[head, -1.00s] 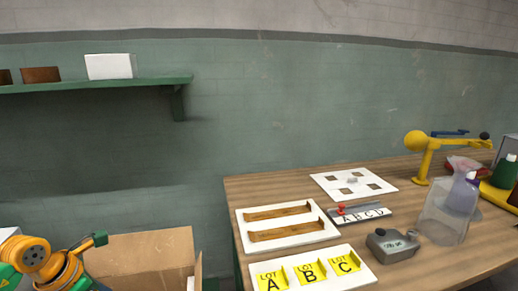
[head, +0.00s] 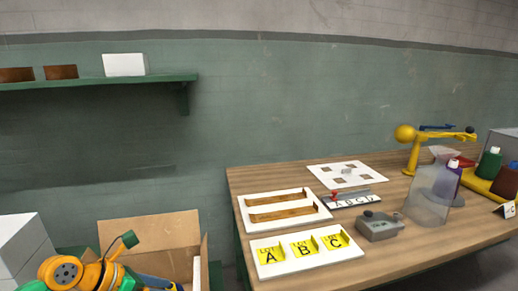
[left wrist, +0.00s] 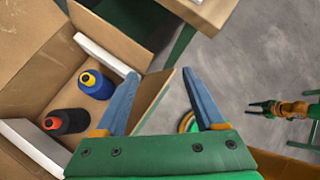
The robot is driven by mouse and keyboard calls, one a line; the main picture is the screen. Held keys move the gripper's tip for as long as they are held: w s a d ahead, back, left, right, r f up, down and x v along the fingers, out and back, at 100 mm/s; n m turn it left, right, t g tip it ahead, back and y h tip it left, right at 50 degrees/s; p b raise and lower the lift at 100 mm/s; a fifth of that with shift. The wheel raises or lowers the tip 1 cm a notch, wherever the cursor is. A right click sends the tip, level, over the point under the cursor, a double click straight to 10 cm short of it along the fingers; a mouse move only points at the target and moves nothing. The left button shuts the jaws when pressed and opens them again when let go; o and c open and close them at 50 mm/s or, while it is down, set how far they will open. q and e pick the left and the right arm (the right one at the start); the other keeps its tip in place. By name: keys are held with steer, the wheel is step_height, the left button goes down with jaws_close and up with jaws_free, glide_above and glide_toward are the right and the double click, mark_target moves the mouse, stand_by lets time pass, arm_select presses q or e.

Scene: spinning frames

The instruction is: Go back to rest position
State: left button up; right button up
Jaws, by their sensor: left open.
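My left gripper (left wrist: 161,88) shows in the left wrist view with its two blue-grey fingers spread apart and nothing between them. It hangs over the edge of an open cardboard box (left wrist: 28,75). In the head view my left arm is at the bottom left, in front of the box (head: 150,230), and its fingertips are not clear there. An orange arm with a dark gripper (left wrist: 263,108), which looks like my right one, is at the right of the left wrist view.
The box holds a blue bottle-like item (left wrist: 93,84) and a black one with a red top (left wrist: 66,122). A wooden table (head: 400,255) stands to the right with trays, yellow lot cards (head: 302,247) and a grey device (head: 379,228).

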arm_select(q)
steer(key=d+r+n+t+h, duration=0.7)
steer(key=d+r+n+h, duration=0.15)
steer(key=d, duration=0.55)
steer(key=s+a+f+n+t+y, duration=0.1)
steer(key=a+f+n+y, duration=0.6)
steer(key=n, duration=0.6)
steer(key=s+a+f+n+t+y, duration=0.25)
steer(key=a+n+y, duration=0.25)
steer(key=n+y, duration=0.55)
steer(key=s+d+f+n+g+h, duration=0.1)
steer(key=s+f+n+g, duration=0.45)
steer(key=s+f, duration=0.35)
steer(key=s+d+f+n+g+h, duration=0.1)
steer(key=s+f+n+g, duration=0.45)
steer(key=s, duration=0.65)
step_height(320, 180, down, 21)
steer(key=m+g+b, duration=0.2)
steer(key=g+b, duration=0.1)
steer(key=b, duration=0.2)
steer(key=s+a+f+g+b, duration=0.15)
steer(key=s+f+b, duration=0.35)
steer(key=s+f, duration=0.95)
step_height(320, 180, up, 13)
steer(key=w+a+p, duration=0.1)
steer(key=p, duration=1.3)
steer(key=shift+f+m, duration=0.15)
steer(key=shift+m, duration=0.15)
